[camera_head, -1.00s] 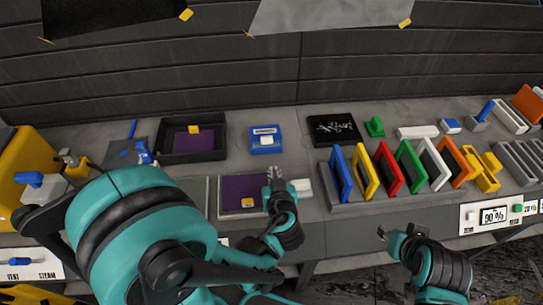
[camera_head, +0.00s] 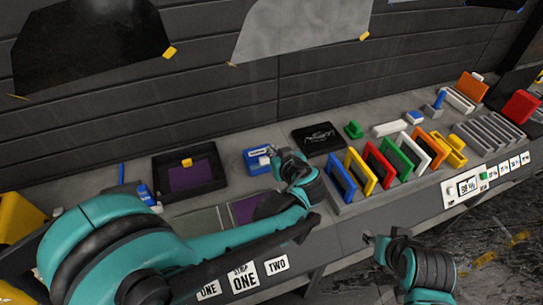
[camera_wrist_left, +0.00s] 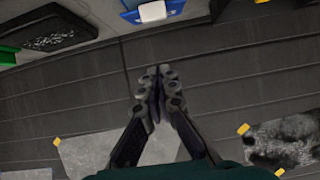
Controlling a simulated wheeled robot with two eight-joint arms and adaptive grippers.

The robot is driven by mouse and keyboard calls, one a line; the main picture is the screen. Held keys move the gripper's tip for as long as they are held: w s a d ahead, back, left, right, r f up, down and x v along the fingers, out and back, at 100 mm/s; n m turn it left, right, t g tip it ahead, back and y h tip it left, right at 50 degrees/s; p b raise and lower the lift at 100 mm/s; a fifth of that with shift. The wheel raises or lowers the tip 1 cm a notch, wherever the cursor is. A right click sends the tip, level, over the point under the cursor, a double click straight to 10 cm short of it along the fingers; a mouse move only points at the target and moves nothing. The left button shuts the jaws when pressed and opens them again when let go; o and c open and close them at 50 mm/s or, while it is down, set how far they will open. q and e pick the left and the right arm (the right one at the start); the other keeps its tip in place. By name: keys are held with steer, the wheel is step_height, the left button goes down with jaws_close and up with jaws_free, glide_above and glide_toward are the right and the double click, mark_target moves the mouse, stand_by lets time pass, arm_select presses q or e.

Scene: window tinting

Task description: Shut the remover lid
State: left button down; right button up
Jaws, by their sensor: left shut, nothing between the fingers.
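The likely remover is a small blue box (camera_head: 257,168) with a white label and a white tab on its front, standing on the bench. I cannot tell from its size here how far its lid is open. My left gripper (camera_head: 273,151) is just right of the box and close to it, partly over its right side; contact is not clear. In the left wrist view my left gripper (camera_wrist_left: 160,75) is shut and empty, and the blue box (camera_wrist_left: 175,9) is cut off at the top edge. My right gripper (camera_head: 374,238) is low in front of the bench, away from the box.
A dark tray (camera_head: 160,205) with a purple sheet lies left of the box. A black patterned pad (camera_head: 319,140) lies to its right. Several coloured frames stand upright in a rack (camera_head: 349,207) farther right. Dark and grey film sheets hang on the wall behind.

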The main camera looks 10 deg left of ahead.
arm_select(q)
steer(key=b+x, duration=0.1)
steer(key=x, duration=0.5)
steer(key=shift+a+f+b, duration=0.15)
steer(key=shift+a+b, duration=0.05)
steer(key=shift+b, duration=0.1)
steer(key=shift+s+d+f+b, duration=0.1)
steer(key=shift+f+b, duration=0.35)
steer(key=shift+f, duration=0.5)
steer(key=shift+s+d+f+b, duration=0.1)
steer(key=shift+f+b, duration=0.3)
steer(key=shift+f, duration=0.6)
steer(key=f+b, duration=0.1)
steer(key=s+f+b, duration=0.1)
steer(key=d+f+b, duration=0.1)
steer(key=shift+s+f, duration=0.2)
steer(key=shift+f, duration=0.15)
steer(key=shift+r, duration=0.15)
